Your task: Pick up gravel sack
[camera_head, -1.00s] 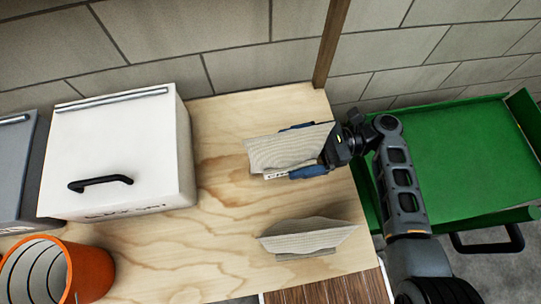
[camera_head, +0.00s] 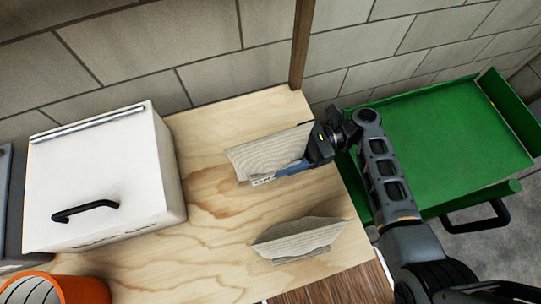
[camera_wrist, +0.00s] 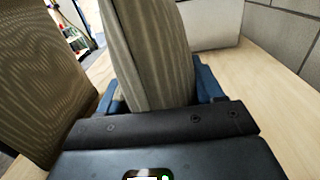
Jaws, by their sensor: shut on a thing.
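A beige sack (camera_head: 262,152) with a small label strip along its lower front edge stands at the far right of the wooden table. The label is too small to read. My gripper (camera_head: 290,165) comes from the right and is shut on this sack. In the wrist view the sack (camera_wrist: 150,45) fills the space between the blue fingers (camera_wrist: 160,92). I cannot tell whether its base is off the table. A second, similar beige sack (camera_head: 298,238) stands apart, nearer the front edge. It also shows at the left of the wrist view (camera_wrist: 38,75).
The wooden table (camera_head: 225,215) is clear between the sacks and a white box (camera_head: 100,175) with a black handle. An orange bucket (camera_head: 85,290) is at the lower left. A green cart (camera_head: 450,140) stands right of the table. A wooden post (camera_head: 301,45) and block wall are behind.

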